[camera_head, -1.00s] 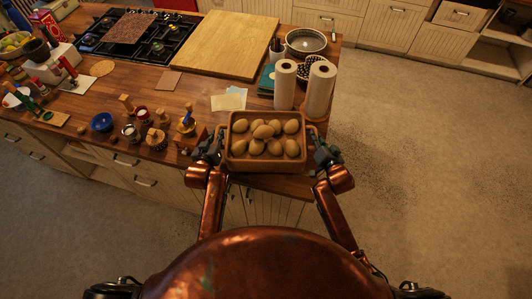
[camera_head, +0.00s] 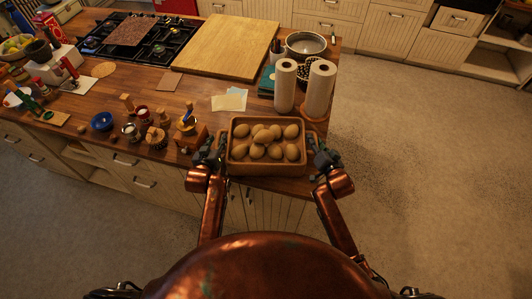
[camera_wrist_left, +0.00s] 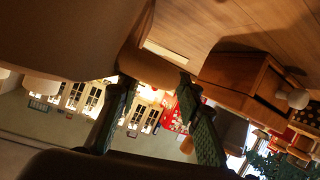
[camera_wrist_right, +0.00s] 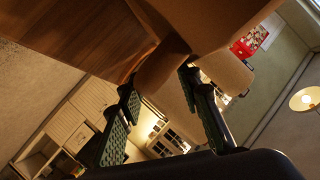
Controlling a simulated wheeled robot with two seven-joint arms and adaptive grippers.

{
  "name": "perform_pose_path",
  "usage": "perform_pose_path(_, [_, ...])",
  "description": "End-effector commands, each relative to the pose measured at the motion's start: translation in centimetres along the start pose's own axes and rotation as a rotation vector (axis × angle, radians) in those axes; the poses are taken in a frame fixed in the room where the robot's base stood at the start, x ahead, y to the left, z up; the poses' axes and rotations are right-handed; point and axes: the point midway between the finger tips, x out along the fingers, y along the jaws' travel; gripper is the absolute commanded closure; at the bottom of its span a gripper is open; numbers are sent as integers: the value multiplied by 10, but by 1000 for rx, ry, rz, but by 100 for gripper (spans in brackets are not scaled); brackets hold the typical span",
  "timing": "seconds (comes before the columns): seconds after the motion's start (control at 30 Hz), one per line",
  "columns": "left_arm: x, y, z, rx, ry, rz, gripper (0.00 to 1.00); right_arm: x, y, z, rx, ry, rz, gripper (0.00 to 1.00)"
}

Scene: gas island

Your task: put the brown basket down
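The brown basket (camera_head: 266,171), filled with several tan potato-like items (camera_head: 265,141), appears to rest level at the counter's front right corner. Its wall also fills the upper left of the left wrist view (camera_wrist_left: 60,40) and the top of the right wrist view (camera_wrist_right: 210,25). My left gripper (camera_head: 216,152) is at the basket's left side, its fingers spread apart near a rounded side lug (camera_wrist_left: 150,65). My right gripper (camera_head: 318,152) is at the right side, fingers likewise spread near the other lug (camera_wrist_right: 160,68). Neither gripper appears clamped on the basket.
Two paper towel rolls (camera_head: 285,86) (camera_head: 320,90) stand just behind the basket. Paper notes (camera_head: 230,100) and a large cutting board (camera_head: 225,47) lie behind. Open floor is to the right.

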Motion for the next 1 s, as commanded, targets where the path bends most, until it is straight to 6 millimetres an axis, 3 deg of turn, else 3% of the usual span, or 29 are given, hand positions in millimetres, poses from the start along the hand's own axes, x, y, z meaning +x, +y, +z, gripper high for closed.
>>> perform_pose_path(0.37, [-9, -1, 1, 0, -1, -1, 67, 1, 0, 0, 0, 0, 0, 67])
perform_pose_path(0.8, [-94, -1, 1, 0, 0, -1, 67, 1, 0, 0, -1, 0, 0, 67])
perform_pose_path(1.0, [-116, 0, 1, 0, 0, 0, 67, 1, 0, 0, -1, 0, 0, 67])
